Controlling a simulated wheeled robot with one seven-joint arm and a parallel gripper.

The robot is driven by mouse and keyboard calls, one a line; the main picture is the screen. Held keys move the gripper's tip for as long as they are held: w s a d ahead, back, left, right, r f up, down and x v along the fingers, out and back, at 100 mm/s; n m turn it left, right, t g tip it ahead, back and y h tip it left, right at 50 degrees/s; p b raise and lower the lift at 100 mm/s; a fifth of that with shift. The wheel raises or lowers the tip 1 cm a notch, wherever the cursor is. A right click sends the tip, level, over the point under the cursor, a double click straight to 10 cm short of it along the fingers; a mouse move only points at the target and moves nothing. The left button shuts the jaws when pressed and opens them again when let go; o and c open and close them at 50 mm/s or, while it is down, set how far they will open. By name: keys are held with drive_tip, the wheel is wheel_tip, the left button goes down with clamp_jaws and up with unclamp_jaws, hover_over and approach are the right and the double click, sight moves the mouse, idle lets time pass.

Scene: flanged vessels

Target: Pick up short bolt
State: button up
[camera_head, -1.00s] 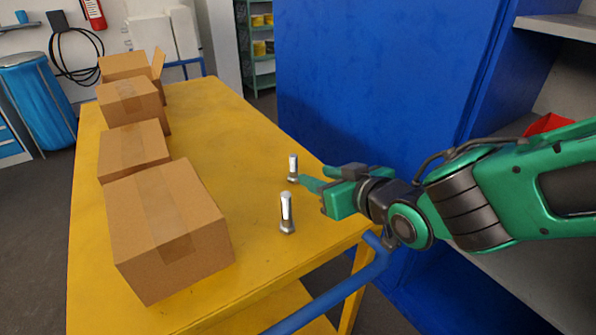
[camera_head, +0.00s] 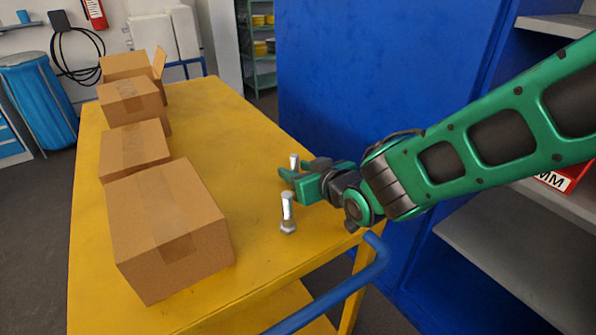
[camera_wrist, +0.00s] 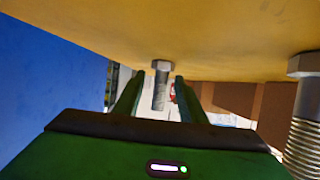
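The short bolt (camera_head: 294,159) is silver and stands upright on its head on the yellow table (camera_head: 215,130). My gripper (camera_head: 290,173) is at it and hides its lower part in the head view. In the wrist view, where the table is at the top, the short bolt (camera_wrist: 160,88) shows between my two open fingers (camera_wrist: 160,78), with a gap on each side. How deep it sits between them is hard to tell. A longer bolt (camera_head: 288,213) stands upright nearer the front, and at the right edge of the wrist view (camera_wrist: 307,105).
Several cardboard boxes (camera_head: 170,225) line the table's left side. A blue cabinet wall (camera_head: 375,80) rises behind the table's right edge. A blue rail (camera_head: 335,290) runs along the front. The table's middle is clear.

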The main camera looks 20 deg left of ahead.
drive_tip(key=shift+w+a+f, duration=0.25)
drive_tip(key=shift+w+a, duration=0.1)
drive_tip(key=shift+a, duration=0.1)
drive_tip(key=shift+c, duration=0.5)
clamp_jaws()
drive_tip(key=shift+r, duration=0.1)
